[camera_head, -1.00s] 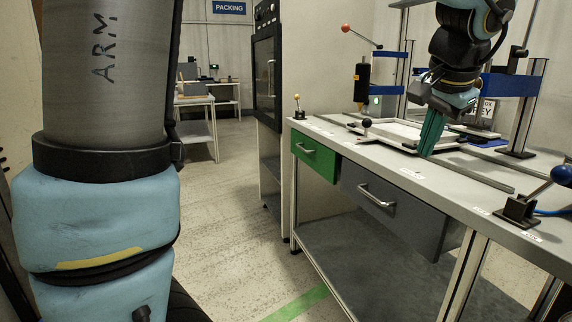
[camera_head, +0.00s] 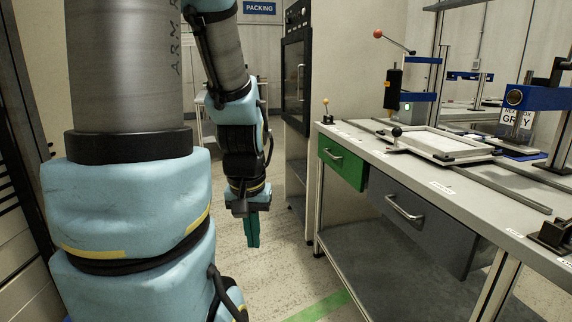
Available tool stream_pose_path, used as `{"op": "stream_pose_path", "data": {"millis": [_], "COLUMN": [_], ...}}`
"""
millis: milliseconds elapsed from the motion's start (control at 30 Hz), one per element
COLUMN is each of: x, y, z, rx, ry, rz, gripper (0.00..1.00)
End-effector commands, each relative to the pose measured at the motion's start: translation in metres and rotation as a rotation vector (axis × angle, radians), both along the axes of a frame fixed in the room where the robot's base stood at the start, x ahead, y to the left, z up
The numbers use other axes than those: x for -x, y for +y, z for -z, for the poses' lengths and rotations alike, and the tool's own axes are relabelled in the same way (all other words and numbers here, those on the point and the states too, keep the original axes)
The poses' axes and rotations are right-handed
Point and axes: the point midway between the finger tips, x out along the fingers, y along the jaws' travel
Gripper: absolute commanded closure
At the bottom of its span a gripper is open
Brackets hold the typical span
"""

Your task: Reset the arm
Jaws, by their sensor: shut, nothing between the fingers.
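My gripper (camera_head: 252,231) hangs at the end of my folded arm, left of the workbench and over the open floor. Its teal fingers point down and are shut, with nothing between them. My large upper arm link fills the left of the view and hides part of the room behind it.
The workbench (camera_head: 480,187) stands on the right, with a green drawer (camera_head: 342,161) and a grey drawer (camera_head: 412,212). A white framed tray (camera_head: 445,145), a red-knobbed lever (camera_head: 378,34) and blue-armed fixtures (camera_head: 540,97) are on top. A black cabinet (camera_head: 297,65) stands behind. Floor between is clear.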

Motion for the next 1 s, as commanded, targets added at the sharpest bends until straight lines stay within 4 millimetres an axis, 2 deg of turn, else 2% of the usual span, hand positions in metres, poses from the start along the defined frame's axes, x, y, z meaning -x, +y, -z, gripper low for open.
{"op": "stream_pose_path", "data": {"millis": [33,167,400,500,667,1000], "x": [0.000,0.000,0.000,0.000,0.000,0.000], "y": [0.000,0.000,-0.001,-0.001,-0.001,-0.001], "z": [-0.018,-0.045,-0.110,-0.127,-0.139,-0.138], "rx": [0.000,0.000,0.000,-0.001,-0.001,-0.001], "ry": [0.000,0.000,0.000,0.001,0.001,0.000], "rz": [0.001,0.002,0.003,0.003,0.004,0.004], "gripper": [1.00,1.00,1.00,1.00,1.00,1.00]}}
